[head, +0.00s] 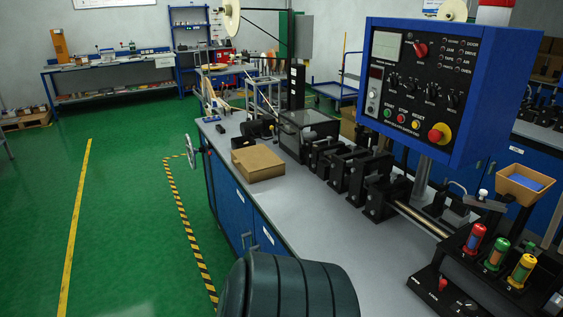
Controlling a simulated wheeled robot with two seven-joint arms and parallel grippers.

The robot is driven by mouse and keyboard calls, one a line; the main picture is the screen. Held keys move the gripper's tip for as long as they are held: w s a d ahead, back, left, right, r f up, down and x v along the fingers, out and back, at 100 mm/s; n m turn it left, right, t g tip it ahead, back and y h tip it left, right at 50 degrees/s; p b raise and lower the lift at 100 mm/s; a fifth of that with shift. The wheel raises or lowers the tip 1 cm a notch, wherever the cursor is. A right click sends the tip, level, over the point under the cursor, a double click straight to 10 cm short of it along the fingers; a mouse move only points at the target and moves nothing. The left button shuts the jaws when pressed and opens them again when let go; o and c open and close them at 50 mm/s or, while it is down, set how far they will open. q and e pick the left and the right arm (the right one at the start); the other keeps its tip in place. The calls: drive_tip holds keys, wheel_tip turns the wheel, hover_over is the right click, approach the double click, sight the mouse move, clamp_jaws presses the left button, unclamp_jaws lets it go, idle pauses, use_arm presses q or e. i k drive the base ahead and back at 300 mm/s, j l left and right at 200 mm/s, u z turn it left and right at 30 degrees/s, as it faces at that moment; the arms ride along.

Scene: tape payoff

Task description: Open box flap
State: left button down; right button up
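A small brown cardboard box (262,172) sits on the grey bench top (292,207), close to the bench's left edge. Its top looks flat and shut; I cannot make out a raised flap at this size. Neither my left nor my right gripper shows in the head view. Nothing is seen touching the box.
A glass-sided machine housing (305,135) and a row of black machine blocks (350,172) stand right of the box. A blue control panel (440,85) rises at the right. The bench top in front of the box is clear.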

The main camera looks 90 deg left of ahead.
sight(257, 157)
drive_tip(key=u, duration=3.1)
drive_tip(key=i+j+z, duration=0.5)
drive_tip(key=i+j, duration=0.3)
drive_tip(key=i+j+z, duration=0.3)
drive_tip(key=i+j, duration=0.2)
drive_tip(key=i+j+z, duration=0.25)
drive_tip(key=j, duration=0.35)
drive_tip(key=i, duration=0.1)
